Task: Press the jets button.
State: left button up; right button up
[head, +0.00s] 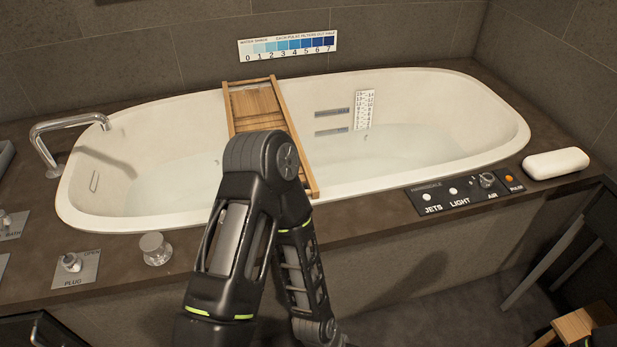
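The jets button (427,197) is a small round white button above the label JETS. It sits at the left end of a black control panel (440,210) on the front right rim of the bathtub surround. Nothing covers it. One of my arms rises in the middle of the head view, bent at its elbow, left of the panel and apart from it. Neither of my grippers shows in this view, so I cannot tell their state.
The panel also has a white LIGHT button (453,190), an AIR knob (487,180) and an orange PULSE button (509,178). A white bathtub (95,195) holds water, with a wooden tray (304,165) across it. A white cushion (556,163) lies right of the panel.

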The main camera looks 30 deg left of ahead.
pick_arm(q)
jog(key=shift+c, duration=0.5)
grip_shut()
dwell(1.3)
